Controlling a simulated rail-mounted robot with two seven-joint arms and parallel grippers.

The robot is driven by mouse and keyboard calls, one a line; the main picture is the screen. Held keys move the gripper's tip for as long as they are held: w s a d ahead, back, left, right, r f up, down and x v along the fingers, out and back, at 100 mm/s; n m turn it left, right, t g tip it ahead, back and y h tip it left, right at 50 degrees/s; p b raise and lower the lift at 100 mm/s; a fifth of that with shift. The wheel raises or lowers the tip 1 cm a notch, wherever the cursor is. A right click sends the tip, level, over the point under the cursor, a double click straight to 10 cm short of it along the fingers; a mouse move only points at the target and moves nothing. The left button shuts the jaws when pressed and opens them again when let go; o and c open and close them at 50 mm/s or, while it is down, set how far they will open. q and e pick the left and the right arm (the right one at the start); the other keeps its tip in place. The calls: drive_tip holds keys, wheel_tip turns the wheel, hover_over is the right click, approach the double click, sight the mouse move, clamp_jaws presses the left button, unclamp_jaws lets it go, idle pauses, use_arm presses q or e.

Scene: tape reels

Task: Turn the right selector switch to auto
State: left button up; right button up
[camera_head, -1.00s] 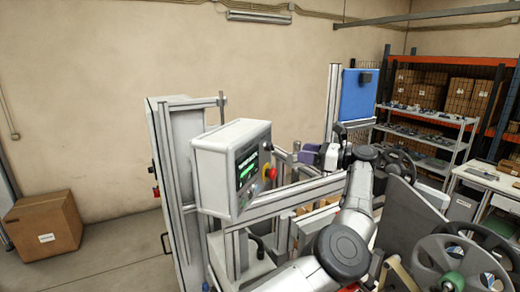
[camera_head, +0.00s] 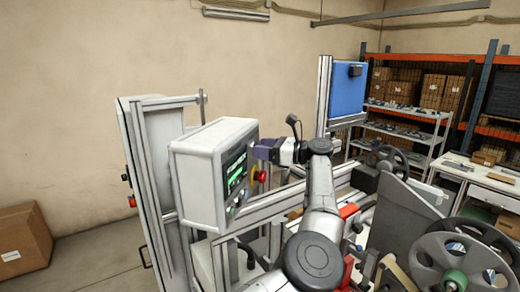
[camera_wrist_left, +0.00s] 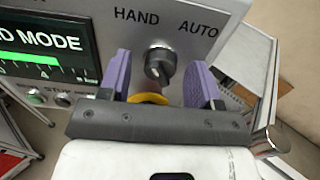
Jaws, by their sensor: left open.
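The right selector switch (camera_wrist_left: 159,66) is a dark knob on the grey panel face, below and between the printed words HAND and AUTO in the left wrist view. I cannot tell surely which word it points to. My left gripper (camera_wrist_left: 160,76) is open, with a purple finger on each side of the knob and visible gaps to both. In the head view the left gripper (camera_head: 266,150) is at the right face of the control box (camera_head: 200,180). The switch is hidden there.
A lit green display (camera_wrist_left: 40,52) is left of the switch. A yellow ring (camera_wrist_left: 148,98) shows below the knob, partly hidden by the gripper; a red button on yellow (camera_head: 260,176) is under the gripper in the head view. Metal frame rails (camera_head: 270,205) run below the box.

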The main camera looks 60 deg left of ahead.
use_arm(q)
drive_tip(key=shift+c, duration=0.5)
drive_tip(key=c, duration=0.8)
drive_tip(key=shift+c, duration=0.2)
